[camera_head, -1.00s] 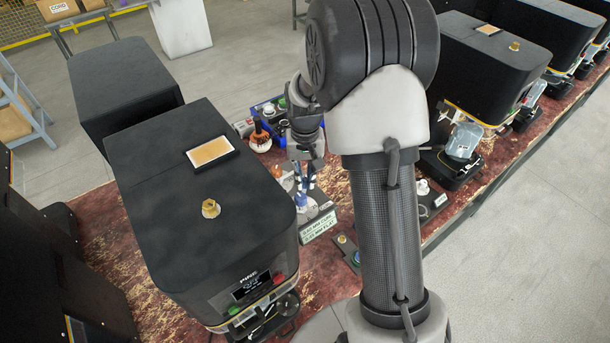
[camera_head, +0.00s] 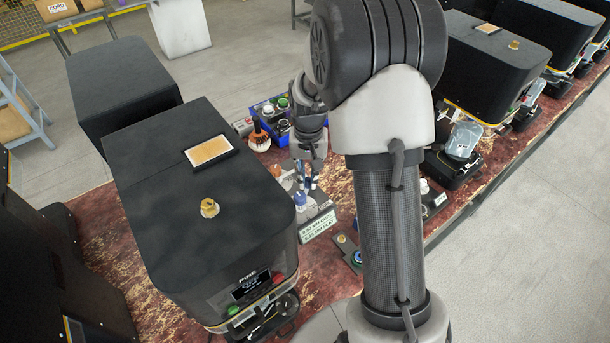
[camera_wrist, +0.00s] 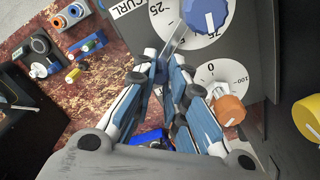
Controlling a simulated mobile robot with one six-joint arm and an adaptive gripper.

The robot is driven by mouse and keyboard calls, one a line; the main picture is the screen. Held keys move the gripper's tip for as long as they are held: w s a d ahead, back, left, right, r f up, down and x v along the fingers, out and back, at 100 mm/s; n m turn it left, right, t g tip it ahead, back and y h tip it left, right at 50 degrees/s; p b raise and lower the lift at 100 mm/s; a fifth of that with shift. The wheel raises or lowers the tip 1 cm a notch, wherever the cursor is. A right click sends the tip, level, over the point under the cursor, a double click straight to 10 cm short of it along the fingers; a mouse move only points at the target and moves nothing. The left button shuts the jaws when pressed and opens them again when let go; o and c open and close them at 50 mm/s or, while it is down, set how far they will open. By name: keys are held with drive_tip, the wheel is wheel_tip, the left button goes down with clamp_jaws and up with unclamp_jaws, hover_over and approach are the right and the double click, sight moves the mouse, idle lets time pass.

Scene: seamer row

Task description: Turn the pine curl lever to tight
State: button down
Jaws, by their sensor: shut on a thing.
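The pine machine (camera_head: 190,215) is a black box at the left of the head view, with PINE on its front. In the wrist view the curl dial is a white disc marked 25 and 75, with CURL printed beside it and a blue hub (camera_wrist: 204,14). The silver curl lever (camera_wrist: 178,42) runs from the hub down-left. My gripper (camera_wrist: 164,66) is shut on the lever's outer end, which its fingertips partly hide. In the head view my gripper (camera_head: 304,184) is at the machine's right side; the lever cannot be made out there. No tight mark is readable.
An orange knob (camera_wrist: 229,109) on a 0 to 100 dial sits just below, close to my fingers. A yellow knob (camera_wrist: 313,121) is at the far right.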

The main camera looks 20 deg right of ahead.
drive_tip(key=s+m, duration=0.1)
drive_tip(key=m, duration=0.1)
drive_tip(key=s+d+m+b, duration=0.1)
drive_tip(key=m, duration=0.1)
drive_tip(key=shift+d, duration=0.3)
drive_tip(key=shift+s+d+m+b, duration=0.2)
drive_tip(key=shift+s+m, duration=0.3)
drive_tip(key=shift+m, duration=0.35)
drive_tip(key=shift+s+d+m+b, duration=0.2)
drive_tip(key=shift+s+m, duration=0.3)
drive_tip(key=shift+m, duration=0.35)
drive_tip(key=c, duration=1.6)
unclamp_jaws()
drive_tip(key=shift+o, duration=0.2)
wheel_tip(320, 180, up, 12)
